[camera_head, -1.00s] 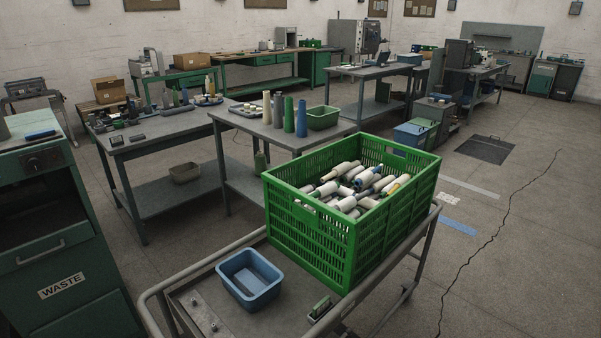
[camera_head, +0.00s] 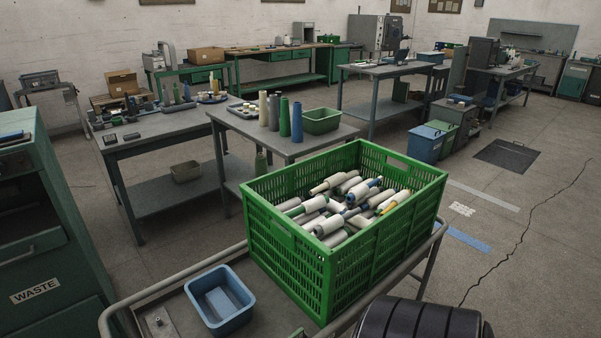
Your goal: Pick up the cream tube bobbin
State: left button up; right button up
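A green slatted crate (camera_head: 290,262) on a cart holds a jumbled heap of white-wound bobbins. Their tube ends show green, blue, yellow and pale colours. One bobbin with a pale, cream-looking tube end (camera_head: 319,188) lies near the back left of the heap; at this size I cannot be sure of its tube colour. Other bobbins lie partly under one another. Neither gripper's fingers show. A black, ribbed, rounded part, seemingly of my own arm, shows at the bottom edge right of centre, in front of the crate.
A blue tray (camera_head: 220,302) stands on the cart (camera_head: 160,297) left of the crate. Behind, a table (camera_head: 290,149) carries upright cones, including a cream one (camera_head: 263,108), and a green bin (camera_head: 321,120). A green waste cabinet (camera_head: 40,255) stands at left. Floor at right is open.

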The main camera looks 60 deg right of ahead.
aim_at(336, 179)
jog(key=k+l+u, duration=0.1)
jog(key=l, duration=0.3)
jog(key=k+l, duration=0.1)
jog(key=l, duration=0.3)
jog(key=k+l+u, duration=0.15)
jog(key=l, duration=0.25)
jog(key=k+l+u, duration=0.1)
jog(key=l, duration=0.3)
jog(key=k+l, duration=0.15)
jog(key=l, duration=0.25)
jog(key=k+l+u, duration=0.15)
jog(key=l, duration=0.2)
jog(key=k+l+u, duration=0.1)
jog(key=l, duration=0.3)
jog(key=k, duration=0.05)
